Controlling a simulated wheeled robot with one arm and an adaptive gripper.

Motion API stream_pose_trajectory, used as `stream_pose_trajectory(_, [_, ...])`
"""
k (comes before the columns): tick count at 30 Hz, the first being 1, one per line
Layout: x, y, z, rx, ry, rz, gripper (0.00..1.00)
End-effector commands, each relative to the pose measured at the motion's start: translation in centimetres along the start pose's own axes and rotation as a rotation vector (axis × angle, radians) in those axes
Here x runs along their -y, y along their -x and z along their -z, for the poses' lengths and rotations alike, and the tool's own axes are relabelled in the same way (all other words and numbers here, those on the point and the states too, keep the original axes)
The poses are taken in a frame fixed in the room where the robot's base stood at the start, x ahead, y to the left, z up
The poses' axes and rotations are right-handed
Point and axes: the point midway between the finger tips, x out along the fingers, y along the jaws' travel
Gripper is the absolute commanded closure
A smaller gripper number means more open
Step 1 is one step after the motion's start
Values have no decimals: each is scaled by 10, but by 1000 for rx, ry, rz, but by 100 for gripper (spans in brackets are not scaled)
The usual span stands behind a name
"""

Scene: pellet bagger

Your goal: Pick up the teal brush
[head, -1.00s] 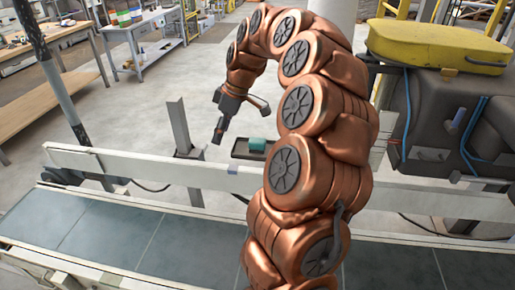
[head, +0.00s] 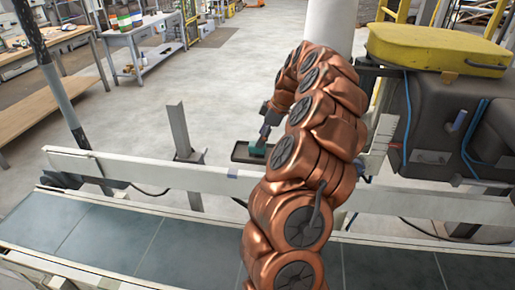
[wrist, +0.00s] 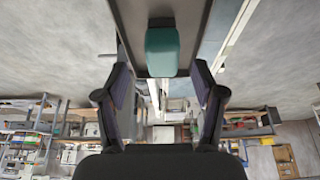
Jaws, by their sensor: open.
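The teal brush (head: 257,150) rests in a small dark tray (head: 238,153) beyond the conveyor in the head view. In the wrist view the brush (wrist: 161,52) shows as a rounded teal block at top centre, with the grey tray surface (wrist: 134,14) around it. My gripper (wrist: 162,88) is open, one finger on each side of the picture, and the brush lines up with the gap between them. Nothing is held. In the head view my gripper (head: 267,133) is close to the brush, and my arm partly hides that area.
The conveyor (head: 110,235) and its white side rail (head: 140,172) run in front of the tray. A grey post (head: 180,130) stands left of it. A dark machine with a yellow lid (head: 438,48) is at right. Open floor lies behind.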

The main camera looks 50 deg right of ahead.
Motion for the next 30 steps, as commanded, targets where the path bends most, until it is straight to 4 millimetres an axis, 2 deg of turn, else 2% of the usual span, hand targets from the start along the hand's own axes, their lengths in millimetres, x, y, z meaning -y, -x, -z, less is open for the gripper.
stream_pose_trajectory(12, [3,-45,1,-1,0,4,31])
stream_pose_trajectory(19, [3,-46,1,-1,1,2,31])
stream_pose_trajectory(30, [3,-46,1,-1,1,3,70])
